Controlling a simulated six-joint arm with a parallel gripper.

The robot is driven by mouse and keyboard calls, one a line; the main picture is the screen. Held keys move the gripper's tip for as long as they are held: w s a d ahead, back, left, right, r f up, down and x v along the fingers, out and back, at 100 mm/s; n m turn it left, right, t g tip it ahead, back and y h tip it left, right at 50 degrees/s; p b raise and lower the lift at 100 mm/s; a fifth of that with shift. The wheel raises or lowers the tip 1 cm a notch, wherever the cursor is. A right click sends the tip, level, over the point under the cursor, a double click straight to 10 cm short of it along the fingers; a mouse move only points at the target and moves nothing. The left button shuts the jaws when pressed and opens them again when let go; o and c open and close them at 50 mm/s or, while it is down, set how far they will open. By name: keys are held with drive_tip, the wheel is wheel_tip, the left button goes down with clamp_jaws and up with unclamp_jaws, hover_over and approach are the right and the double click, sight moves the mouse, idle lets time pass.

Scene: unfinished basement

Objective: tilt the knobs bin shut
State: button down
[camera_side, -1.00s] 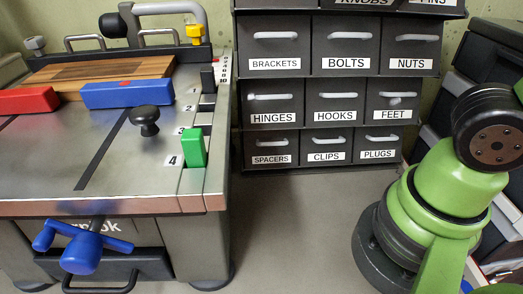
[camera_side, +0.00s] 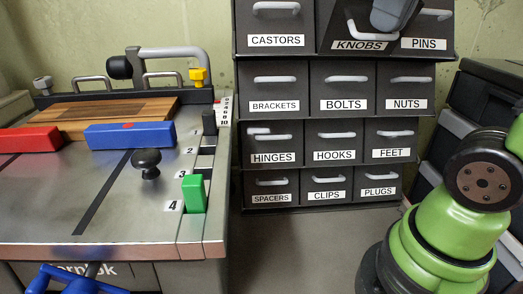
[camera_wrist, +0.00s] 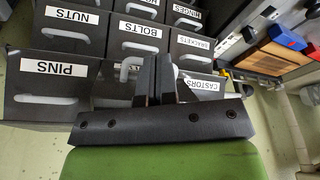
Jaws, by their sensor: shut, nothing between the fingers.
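The knobs bin (camera_side: 352,45) is in the top visible row of the bin rack in the side view, between the castors bin and the pins bin. Its front leans outward, and its label is tilted and lower than its neighbours'. My gripper (camera_side: 388,18) is at the upper right of this bin's front, overlapping it; whether it touches cannot be told. In the wrist view my gripper (camera_wrist: 155,78) has its fingers together, in front of the knobs bin, hiding its label and most of its face. A pale handle shows beside the fingers.
The castors bin (camera_side: 275,25) and pins bin (camera_side: 424,28) flank the knobs bin closely. Rows of labelled bins lie below, including the bolts bin (camera_side: 343,90). A metal workbench (camera_side: 90,200) stands left. Dark containers (camera_side: 480,95) stand at the right.

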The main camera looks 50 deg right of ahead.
sight(363, 31)
drive_tip(key=shift+w+d+r, duration=0.2)
drive_tip(key=shift+w+d, duration=0.25)
drive_tip(key=shift+w+d+r, duration=0.15)
drive_tip(key=shift+w+d, duration=0.4)
drive_tip(key=shift+w, duration=0.05)
drive_tip(key=shift+d, duration=0.1)
drive_tip(key=shift+w+d+f, duration=0.1)
drive_tip(key=shift+w+d, duration=1)
drive_tip(key=shift+w, duration=0.15)
drive_tip(key=s+a+r, duration=0.3)
drive_tip(key=s+a, duration=0.1)
drive_tip(key=shift+s+r, duration=0.15)
drive_tip(key=shift+a, duration=0.1)
